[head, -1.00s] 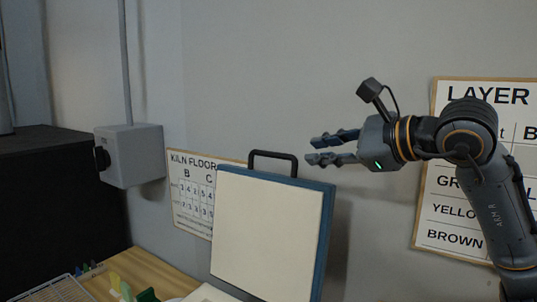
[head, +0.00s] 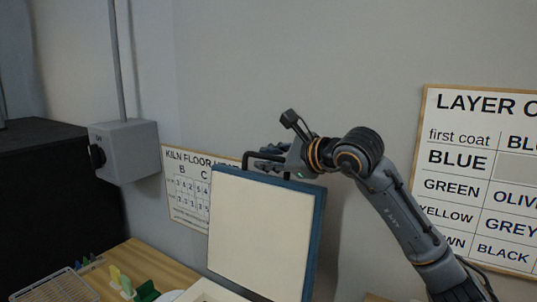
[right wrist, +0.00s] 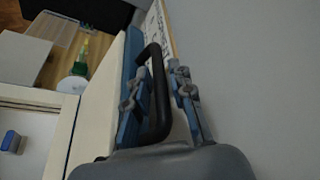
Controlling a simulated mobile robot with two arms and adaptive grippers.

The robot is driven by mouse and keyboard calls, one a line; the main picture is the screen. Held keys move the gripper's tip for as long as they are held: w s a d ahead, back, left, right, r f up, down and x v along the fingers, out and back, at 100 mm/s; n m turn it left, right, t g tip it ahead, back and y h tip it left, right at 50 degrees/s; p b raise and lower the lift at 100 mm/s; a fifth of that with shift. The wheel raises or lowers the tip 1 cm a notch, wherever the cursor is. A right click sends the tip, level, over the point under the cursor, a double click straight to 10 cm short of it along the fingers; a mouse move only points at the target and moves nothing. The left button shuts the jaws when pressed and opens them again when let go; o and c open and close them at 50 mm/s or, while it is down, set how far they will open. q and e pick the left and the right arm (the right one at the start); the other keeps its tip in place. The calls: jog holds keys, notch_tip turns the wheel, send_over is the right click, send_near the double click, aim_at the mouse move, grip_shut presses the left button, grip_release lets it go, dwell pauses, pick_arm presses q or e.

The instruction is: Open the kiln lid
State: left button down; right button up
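The kiln lid (head: 262,232) stands raised, close to upright, its cream inner face towards me and its rim blue. Its black handle (head: 247,156) sticks up from the top edge. My right gripper (head: 262,160) is at the handle, coming from the right. In the right wrist view the handle (right wrist: 157,90) passes between the two spread fingers of the gripper (right wrist: 159,74), with a gap visible on the right side. Contact on the left side cannot be told. The pale kiln rim (right wrist: 38,98) shows below the lid, with something blue inside. My left gripper is out of view.
A grey switch box (head: 124,152) and a kiln floor chart (head: 186,205) are on the wall to the left. A layer chart (head: 480,180) hangs at right. A wooden table (head: 150,262) holds a wire rack (head: 55,287) and small green items. A black cabinet stands left.

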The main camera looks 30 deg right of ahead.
grip_shut()
jog(key=s+a+r+n+b, duration=0.1)
jog(key=s+a+b, duration=0.1)
jog(key=a, duration=0.3)
jog(key=shift+s+t+h, duration=0.3)
jog(key=shift+s+t, duration=0.1)
jog(key=shift+s, duration=0.15)
